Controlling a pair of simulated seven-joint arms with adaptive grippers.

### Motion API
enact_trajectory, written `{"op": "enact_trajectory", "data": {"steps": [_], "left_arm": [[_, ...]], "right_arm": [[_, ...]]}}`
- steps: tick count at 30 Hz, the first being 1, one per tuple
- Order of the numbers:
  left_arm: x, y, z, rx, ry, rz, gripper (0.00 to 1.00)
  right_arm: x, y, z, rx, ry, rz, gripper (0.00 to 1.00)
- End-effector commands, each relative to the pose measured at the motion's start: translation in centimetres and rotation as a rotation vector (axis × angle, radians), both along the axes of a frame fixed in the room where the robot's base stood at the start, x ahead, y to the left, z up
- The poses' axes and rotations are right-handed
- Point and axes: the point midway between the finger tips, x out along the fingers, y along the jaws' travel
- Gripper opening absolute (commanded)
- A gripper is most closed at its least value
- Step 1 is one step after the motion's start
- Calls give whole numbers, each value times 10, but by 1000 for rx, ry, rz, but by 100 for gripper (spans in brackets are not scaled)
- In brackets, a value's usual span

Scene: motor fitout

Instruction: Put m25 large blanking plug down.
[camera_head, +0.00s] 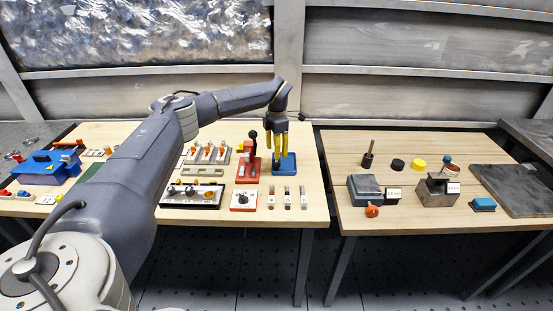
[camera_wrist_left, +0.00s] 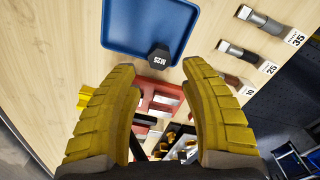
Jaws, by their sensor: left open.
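The M25 large blanking plug (camera_wrist_left: 158,56) is a dark hexagonal piece with white "M25" lettering. In the left wrist view it appears at the rim of a blue tray (camera_wrist_left: 130,22), overlapping its edge; I cannot tell whether it lies wholly inside. The blue tray also shows in the head view (camera_head: 291,168), partly behind the fingers. My left gripper (camera_head: 284,163) has yellow fingers pointing down at the tray. In the left wrist view its fingers (camera_wrist_left: 160,78) are spread apart with nothing between the tips. The plug is hidden in the head view. My right gripper is not in view.
A red stand (camera_head: 248,168) with a dark upright lever stands just left of the tray. Several small numbered pieces (camera_head: 287,197) lie in front. A grey rack (camera_head: 207,158) and a blue block (camera_head: 48,168) are farther left. A second table (camera_head: 415,145) stands across a gap.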

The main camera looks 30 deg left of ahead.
Motion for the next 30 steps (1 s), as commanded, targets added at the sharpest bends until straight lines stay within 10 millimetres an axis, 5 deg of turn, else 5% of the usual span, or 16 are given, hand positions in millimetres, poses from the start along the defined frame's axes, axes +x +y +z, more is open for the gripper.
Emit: {"op": "enact_trajectory", "data": {"steps": [12, 30], "left_arm": [[0, -1, 54, 0, -1, -1, 44], [0, -1, 61, 0, 0, -1, 44]], "right_arm": [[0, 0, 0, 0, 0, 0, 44], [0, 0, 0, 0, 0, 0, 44]]}}
